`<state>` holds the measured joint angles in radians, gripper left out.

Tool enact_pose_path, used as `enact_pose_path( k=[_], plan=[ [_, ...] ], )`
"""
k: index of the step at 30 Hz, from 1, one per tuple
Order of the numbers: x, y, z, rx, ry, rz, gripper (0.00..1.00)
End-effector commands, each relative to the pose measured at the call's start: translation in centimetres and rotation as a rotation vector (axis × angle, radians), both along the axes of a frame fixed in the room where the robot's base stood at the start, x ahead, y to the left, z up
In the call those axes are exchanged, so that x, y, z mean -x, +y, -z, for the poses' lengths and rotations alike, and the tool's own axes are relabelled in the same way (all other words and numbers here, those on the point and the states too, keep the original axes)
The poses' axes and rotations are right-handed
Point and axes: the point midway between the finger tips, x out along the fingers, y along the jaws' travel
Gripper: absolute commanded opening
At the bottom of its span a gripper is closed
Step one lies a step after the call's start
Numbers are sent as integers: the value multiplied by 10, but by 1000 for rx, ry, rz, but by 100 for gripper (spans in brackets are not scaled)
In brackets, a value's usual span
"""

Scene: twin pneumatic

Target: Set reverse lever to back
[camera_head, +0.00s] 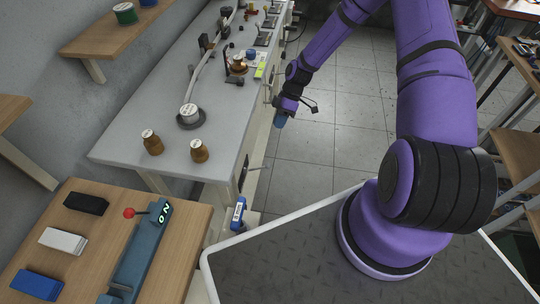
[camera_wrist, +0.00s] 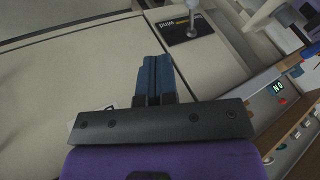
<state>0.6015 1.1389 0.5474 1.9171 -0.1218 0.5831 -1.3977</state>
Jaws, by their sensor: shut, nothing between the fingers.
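My gripper (camera_head: 280,121) hangs over the floor to the right of the grey workbench in the head view. In the wrist view its blue fingers (camera_wrist: 155,78) are together and empty, in front of a pale beige panel (camera_wrist: 70,75). Beyond the fingertips, a light-coloured lever or post (camera_wrist: 192,22) stands at a black label (camera_wrist: 183,32) with upside-down lettering that seems to read "wind". I cannot tell whether it is the reverse lever.
The grey workbench (camera_head: 125,155) carries brown bottles (camera_head: 152,142) and several small fittings. A wooden table (camera_head: 95,230) with black, white and blue blocks stands at lower left. The tiled floor (camera_head: 310,150) has free room. Shelving lines the right side.

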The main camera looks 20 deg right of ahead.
Motion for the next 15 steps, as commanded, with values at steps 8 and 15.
enact_pose_path(
  k=[8,15],
  plan=[
    [0,0,0,1,0,0,0],
    [6,11,16,0,3,-2,0]
  ],
)
